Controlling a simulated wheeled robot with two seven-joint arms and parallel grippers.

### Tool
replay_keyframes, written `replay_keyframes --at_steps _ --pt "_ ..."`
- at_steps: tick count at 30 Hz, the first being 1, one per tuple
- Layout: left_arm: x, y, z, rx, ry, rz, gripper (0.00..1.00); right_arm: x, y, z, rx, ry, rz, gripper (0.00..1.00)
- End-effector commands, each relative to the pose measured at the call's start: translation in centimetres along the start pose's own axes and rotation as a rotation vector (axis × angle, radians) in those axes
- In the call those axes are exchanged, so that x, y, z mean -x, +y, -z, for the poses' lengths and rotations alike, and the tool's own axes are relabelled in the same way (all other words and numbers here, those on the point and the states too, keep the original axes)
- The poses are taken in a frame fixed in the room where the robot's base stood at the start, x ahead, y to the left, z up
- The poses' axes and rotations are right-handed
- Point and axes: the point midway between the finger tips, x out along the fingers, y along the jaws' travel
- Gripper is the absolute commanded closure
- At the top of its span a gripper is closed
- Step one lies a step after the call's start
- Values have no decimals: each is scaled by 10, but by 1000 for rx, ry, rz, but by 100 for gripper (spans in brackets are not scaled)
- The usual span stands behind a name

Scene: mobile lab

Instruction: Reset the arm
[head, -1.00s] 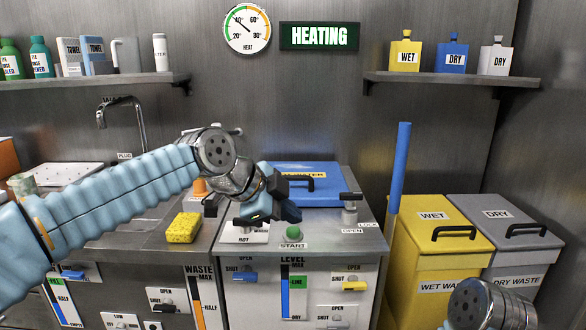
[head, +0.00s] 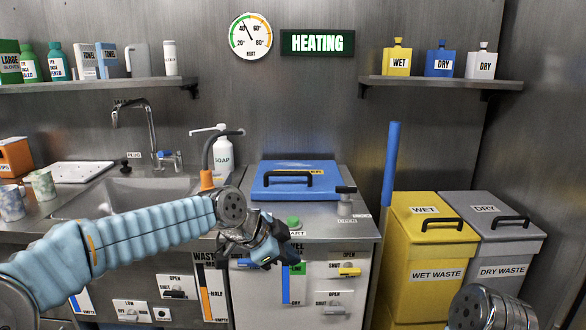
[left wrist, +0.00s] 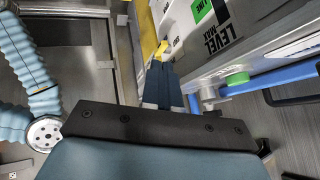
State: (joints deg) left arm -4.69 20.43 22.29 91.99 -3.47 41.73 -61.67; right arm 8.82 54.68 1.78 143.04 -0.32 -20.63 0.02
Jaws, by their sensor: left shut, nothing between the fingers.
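My left arm (head: 140,232) reaches in from the left of the head view. Its gripper (head: 272,252) is shut and empty, in front of the machine's front panel, just below the green start button (head: 293,222). In the left wrist view the closed dark fingers (left wrist: 163,86) point toward the panel, with nothing between them. A rounded metal part of my right arm shows at the bottom right of the head view; the right gripper is out of frame.
A blue lid (head: 290,182) with a dark handle tops the machine. The sink (head: 130,195), tap and soap bottle (head: 222,155) are to the left. A blue pole (head: 391,160), yellow wet waste bin (head: 425,250) and grey dry bin (head: 495,235) stand right.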

Motion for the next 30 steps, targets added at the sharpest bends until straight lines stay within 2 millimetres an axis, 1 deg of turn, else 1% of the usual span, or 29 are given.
replay_keyframes --at_steps 1,2,5,8,9,11,12,13,14,15,16,17,18,20,21,24,27,30 --pt "-15 4 -13 46 -10 -12 100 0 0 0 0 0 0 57" --pt "-24 7 -20 76 -15 -17 100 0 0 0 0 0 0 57" --pt "-57 18 -51 198 -38 -36 100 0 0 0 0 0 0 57" --pt "-95 39 -91 354 -71 -57 100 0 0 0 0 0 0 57" --pt "-112 52 -111 431 -89 -66 100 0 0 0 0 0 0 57" --pt "-139 77 -145 565 -122 -80 100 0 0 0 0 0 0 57" --pt "-155 97 -170 663 -148 -87 100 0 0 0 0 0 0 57" --pt "-167 114 -188 736 -169 -91 100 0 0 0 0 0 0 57" --pt "-176 131 -205 811 -191 -94 100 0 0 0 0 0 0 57" --pt "-187 156 -228 911 -221 -96 100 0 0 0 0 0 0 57" --pt "-193 175 -244 984 -244 -97 100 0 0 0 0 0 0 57" --pt "-198 195 -260 1058 -268 -95 100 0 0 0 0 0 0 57" --pt "-202 221 -278 1151 -300 -91 100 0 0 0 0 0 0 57" --pt "-205 258 -301 1281 -347 -82 100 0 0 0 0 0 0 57" --pt "-204 280 -313 1357 -376 -74 100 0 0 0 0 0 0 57" --pt "-198 323 -335 1506 -434 -52 100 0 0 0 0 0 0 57" --pt "-192 348 -345 1594 -470 -34 100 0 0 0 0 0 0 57" --pt "-190 357 -349 1629 -482 -24 100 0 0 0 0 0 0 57"
